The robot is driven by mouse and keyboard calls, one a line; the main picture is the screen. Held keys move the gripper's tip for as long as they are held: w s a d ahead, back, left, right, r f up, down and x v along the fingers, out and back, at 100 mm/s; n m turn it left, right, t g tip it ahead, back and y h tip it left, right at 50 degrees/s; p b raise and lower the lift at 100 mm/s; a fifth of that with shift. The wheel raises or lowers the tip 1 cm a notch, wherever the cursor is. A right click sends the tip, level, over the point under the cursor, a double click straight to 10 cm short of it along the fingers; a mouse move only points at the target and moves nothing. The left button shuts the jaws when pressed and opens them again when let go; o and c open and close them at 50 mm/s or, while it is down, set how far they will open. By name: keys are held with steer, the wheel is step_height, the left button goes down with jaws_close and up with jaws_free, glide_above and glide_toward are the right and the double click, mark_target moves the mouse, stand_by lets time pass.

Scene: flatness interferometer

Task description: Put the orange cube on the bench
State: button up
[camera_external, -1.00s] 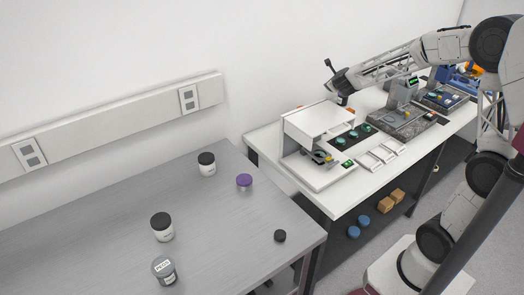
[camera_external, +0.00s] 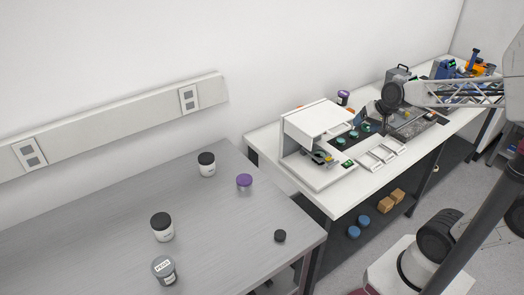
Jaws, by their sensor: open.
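I cannot surely pick out the orange cube. A small orange patch (camera_external: 299,107) shows behind the white box-shaped instrument (camera_external: 311,122), mostly hidden by it. Two orange-tan blocks (camera_external: 391,200) lie on the shelf under the white bench. The white bench (camera_external: 350,197) stands in the middle to right. My gripper (camera_external: 384,126) points down over the bench, right of the white instrument and near the dark stone plate. It is open and looks empty; its fingers are small and dark, and their height above the bench is unclear.
A dark plate with green discs (camera_external: 354,137) and white handled pieces (camera_external: 377,153) lie near my gripper. A purple-lidded jar (camera_external: 343,97) stands at the back. Blue round items (camera_external: 363,221) sit on the shelf. The grey table (camera_external: 110,225) at left holds several jars.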

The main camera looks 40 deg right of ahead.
steer(key=s+d+f+n+g+h, duration=0.1)
steer(key=s+n, duration=0.5)
steer(key=s, duration=0.7)
steer(key=shift+d+f+g+h, duration=0.2)
steer(key=shift+f+g+h, duration=0.2)
steer(key=shift+f+g, duration=0.6)
steer(key=shift+r, duration=0.1)
